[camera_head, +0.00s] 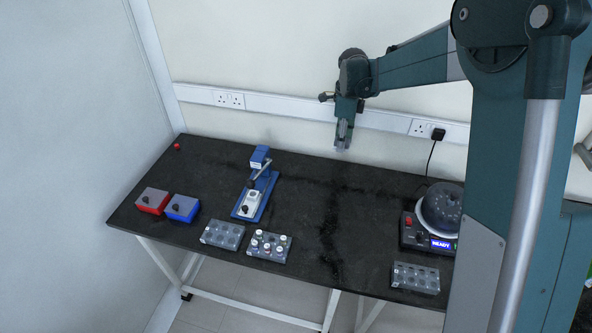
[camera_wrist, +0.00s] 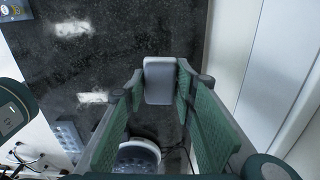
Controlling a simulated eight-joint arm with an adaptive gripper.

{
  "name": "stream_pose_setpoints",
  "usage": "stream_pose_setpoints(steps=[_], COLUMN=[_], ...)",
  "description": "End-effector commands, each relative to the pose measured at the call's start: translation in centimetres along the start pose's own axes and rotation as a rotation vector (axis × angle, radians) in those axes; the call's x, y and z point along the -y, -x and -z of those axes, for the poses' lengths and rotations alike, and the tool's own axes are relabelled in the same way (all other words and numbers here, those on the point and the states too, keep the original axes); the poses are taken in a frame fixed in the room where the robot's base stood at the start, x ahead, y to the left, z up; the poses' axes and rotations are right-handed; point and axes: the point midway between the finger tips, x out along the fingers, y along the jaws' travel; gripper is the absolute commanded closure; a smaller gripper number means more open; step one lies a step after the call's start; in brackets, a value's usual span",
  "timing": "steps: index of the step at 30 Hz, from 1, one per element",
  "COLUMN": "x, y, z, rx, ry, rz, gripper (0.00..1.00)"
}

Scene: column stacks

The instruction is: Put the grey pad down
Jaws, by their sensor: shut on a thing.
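The grey pad (camera_wrist: 160,80) is a rounded light-grey block between my fingers in the wrist view. My gripper (camera_wrist: 160,85) is shut on it, with a green-faced finger on each side. In the head view my gripper (camera_head: 342,146) points down in front of the back wall, above the rear of the dark table (camera_head: 380,195). The pad shows there only as a small pale patch at the fingertips. It appears held above the tabletop, apart from the things on it. Its underside is hidden.
A blue lever device (camera_head: 255,190), a red box (camera_head: 153,200) and a blue box (camera_head: 182,208) stand to the left. A rack with vials (camera_head: 268,246) and empty racks (camera_head: 222,234) (camera_head: 415,278) are at the front. A round-lidded machine (camera_head: 440,212) stands right. The table's middle is clear.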

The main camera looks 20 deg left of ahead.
Motion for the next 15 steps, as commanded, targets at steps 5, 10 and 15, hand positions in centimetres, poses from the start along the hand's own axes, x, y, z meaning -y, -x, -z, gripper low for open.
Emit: stream_pose_setpoints(steps=[5,10,15], x=[0.6,0.8,0.6], y=[-0.6,-1.2,-1.7], z=[-6.5,-11.7,-15.4], rx=[0.000,0.000,0.000], ry=[0.021,0.035,0.044], rz=[0.000,0.000,0.000], gripper=[0.85,0.85,0.85])
